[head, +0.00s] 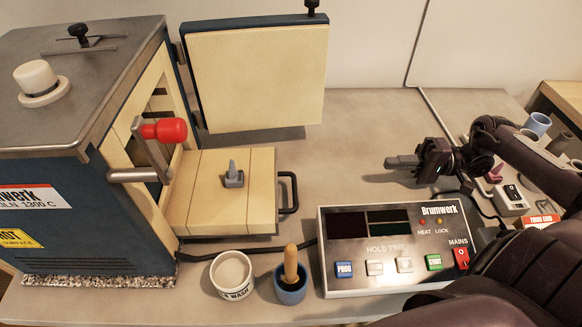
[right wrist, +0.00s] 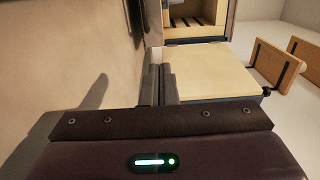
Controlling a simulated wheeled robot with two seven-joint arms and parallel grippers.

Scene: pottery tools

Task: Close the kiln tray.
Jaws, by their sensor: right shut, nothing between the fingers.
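The kiln tray (head: 215,211) is a cream slab pulled out from the front of the blue kiln (head: 90,180). A black bar handle (head: 291,193) sits on its outer right edge. A small grey cone-shaped piece (head: 233,176) stands on the tray. My right gripper (head: 392,162) is to the right of the handle, well apart from it, over bare table. Its fingers are shut and empty, pointing left. In the right wrist view the shut fingers (right wrist: 158,85) show against the kiln's open door (right wrist: 210,70). My left gripper is not in view.
The open kiln door (head: 258,75) stands behind the tray. A red-knobbed lever (head: 163,130) juts out above the tray's inner end. A white bowl (head: 232,274), a blue cup (head: 291,289) and the control box (head: 394,247) stand in front. The table between handle and gripper is clear.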

